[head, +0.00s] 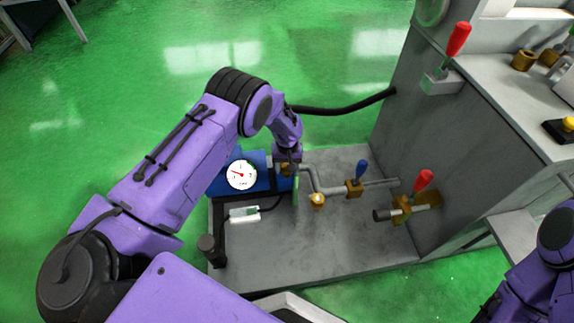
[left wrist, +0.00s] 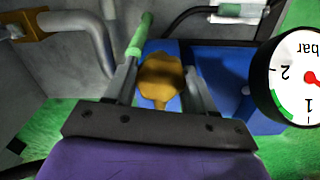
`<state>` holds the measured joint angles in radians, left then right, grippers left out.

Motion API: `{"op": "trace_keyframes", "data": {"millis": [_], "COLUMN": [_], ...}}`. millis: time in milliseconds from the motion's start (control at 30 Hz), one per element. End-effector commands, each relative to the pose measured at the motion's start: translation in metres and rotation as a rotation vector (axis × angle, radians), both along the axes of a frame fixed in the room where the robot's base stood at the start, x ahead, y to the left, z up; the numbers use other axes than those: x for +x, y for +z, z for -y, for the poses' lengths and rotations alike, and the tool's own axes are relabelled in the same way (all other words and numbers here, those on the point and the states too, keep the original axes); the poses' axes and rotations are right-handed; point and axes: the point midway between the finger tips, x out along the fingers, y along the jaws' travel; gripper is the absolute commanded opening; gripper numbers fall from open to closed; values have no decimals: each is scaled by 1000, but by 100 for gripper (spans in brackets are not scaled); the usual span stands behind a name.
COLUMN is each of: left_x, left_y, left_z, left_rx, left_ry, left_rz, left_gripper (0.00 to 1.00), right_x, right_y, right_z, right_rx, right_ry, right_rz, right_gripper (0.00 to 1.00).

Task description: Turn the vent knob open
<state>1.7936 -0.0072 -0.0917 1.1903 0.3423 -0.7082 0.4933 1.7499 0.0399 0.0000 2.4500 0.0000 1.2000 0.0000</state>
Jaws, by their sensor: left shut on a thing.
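The vent knob, a rounded brass piece (left wrist: 160,78), sits between the fingers of my left gripper (left wrist: 160,68) in the left wrist view, against the blue tank (left wrist: 222,75). The gripper is shut on it. In the head view my left gripper (head: 287,166) reaches down at the right end of the blue tank (head: 258,184). The knob is mostly hidden there by the gripper. A white round gauge with a red needle (head: 241,175) stands close to the left of the gripper; it also shows in the left wrist view (left wrist: 296,78). My right gripper is not in view.
Grey pipes run right from the tank to a blue-handled valve (head: 359,172) and a red-handled valve (head: 422,182). A green tube (left wrist: 140,36) stands close to one finger. A small white box (head: 244,214) lies on the grey base plate (head: 290,255). A grey cabinet (head: 450,130) rises at right.

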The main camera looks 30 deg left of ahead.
Motion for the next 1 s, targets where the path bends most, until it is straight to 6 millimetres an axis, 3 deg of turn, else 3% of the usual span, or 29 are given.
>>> {"op": "trace_keyframes", "data": {"millis": [400, 967, 1000], "left_x": [-1, 0, 0], "left_y": [0, -1, -1], "left_z": [0, 0, 0], "left_rx": [0, 0, 0], "left_ry": [181, 209, 209], "left_rz": [-1, -1, -1], "left_gripper": [24, 24, 67], "right_x": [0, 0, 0], "right_y": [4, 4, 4], "right_z": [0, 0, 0], "right_rx": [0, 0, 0], "right_ry": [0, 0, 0], "right_rz": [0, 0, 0], "right_gripper": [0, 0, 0]}}
